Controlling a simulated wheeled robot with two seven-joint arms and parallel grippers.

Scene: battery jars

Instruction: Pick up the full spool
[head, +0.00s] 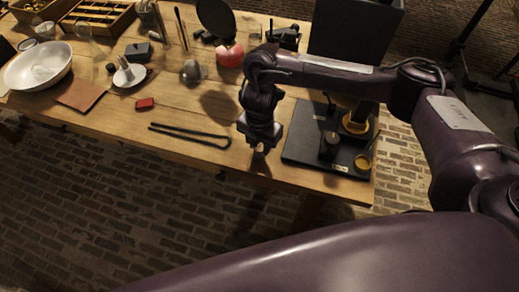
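A black board (303,145) lies at the table's front right corner. A yellow spool-like piece (355,124) stands toward its back, partly behind my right arm. A smaller yellow round piece (362,162) sits near the board's front right, beside a dark upright cylinder (330,144). I cannot tell which, if any, is the full spool. My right gripper (259,152) points down near the table's front edge, left of the board and apart from these pieces. Its fingertips are small and dark, so its opening is unclear. My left gripper is not in view.
Black tongs-like rods (190,134) and a red block (145,104) lie left of my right gripper. A white bowl (38,65), a saucer (129,78) and a divided wooden box (97,14) stand farther left. A dark upright panel (345,38) rises behind the board.

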